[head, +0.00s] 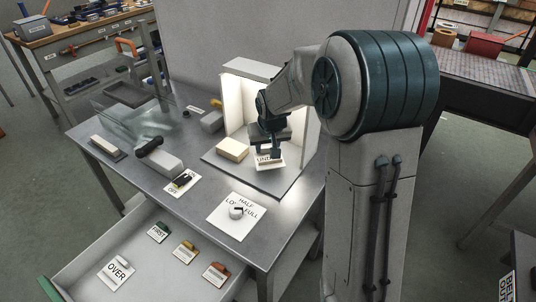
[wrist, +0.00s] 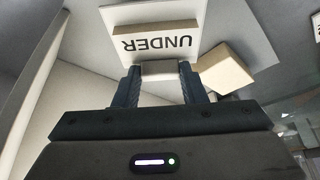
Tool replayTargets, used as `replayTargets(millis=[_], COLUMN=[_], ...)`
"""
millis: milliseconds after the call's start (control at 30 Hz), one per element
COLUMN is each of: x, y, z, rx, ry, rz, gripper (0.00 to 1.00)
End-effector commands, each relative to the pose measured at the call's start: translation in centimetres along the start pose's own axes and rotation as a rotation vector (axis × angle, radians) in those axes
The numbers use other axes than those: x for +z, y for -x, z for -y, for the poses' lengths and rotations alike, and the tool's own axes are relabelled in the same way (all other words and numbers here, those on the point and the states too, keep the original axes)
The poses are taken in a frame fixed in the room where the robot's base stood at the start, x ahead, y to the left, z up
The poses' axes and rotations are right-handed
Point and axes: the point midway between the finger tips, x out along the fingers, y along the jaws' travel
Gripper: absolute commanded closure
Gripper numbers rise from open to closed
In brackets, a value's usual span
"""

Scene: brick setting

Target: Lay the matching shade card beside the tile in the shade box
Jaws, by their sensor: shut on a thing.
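The shade box (head: 239,88) is a lit, open-fronted white booth on the table. The cream tile (head: 232,149) lies on its grey base, toward the left; it also shows in the wrist view (wrist: 226,69). My gripper (head: 273,150) is shut on the pale tab of a white card (head: 269,163) marked UNDER, just right of the tile. In the wrist view my gripper (wrist: 160,78) holds this card (wrist: 180,43), its lettering upside down, with a tan strip on it. I cannot tell whether the card touches the base.
The open drawer (head: 180,282) holds cards marked FIRST (head: 158,234) and OVER (head: 116,274), plus a yellow-tabbed card (head: 185,251) and a red-tabbed card (head: 215,274). A dial plate (head: 250,221) and an OFF switch (head: 182,184) are on the table (head: 213,181).

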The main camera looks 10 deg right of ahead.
Motion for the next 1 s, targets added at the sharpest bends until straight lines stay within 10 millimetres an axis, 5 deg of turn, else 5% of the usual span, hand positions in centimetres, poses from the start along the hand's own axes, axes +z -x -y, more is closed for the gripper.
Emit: replayTargets(millis=[200, 600, 633, 700, 1000], x=[1.4, 1.6, 1.6, 1.6, 1.5], y=[-3.0, -3.7, -3.5, -3.5, -3.4], z=[0.0, 0.0, 0.0, 0.0, 0.0], rx=[0.000, 0.000, 0.000, 0.000, 0.000], ry=[0.001, 0.001, 0.001, 0.001, 0.001], rz=[0.006, 0.002, 0.002, 0.002, 0.002], gripper=[0.84, 0.84, 0.57, 0.41, 0.41])
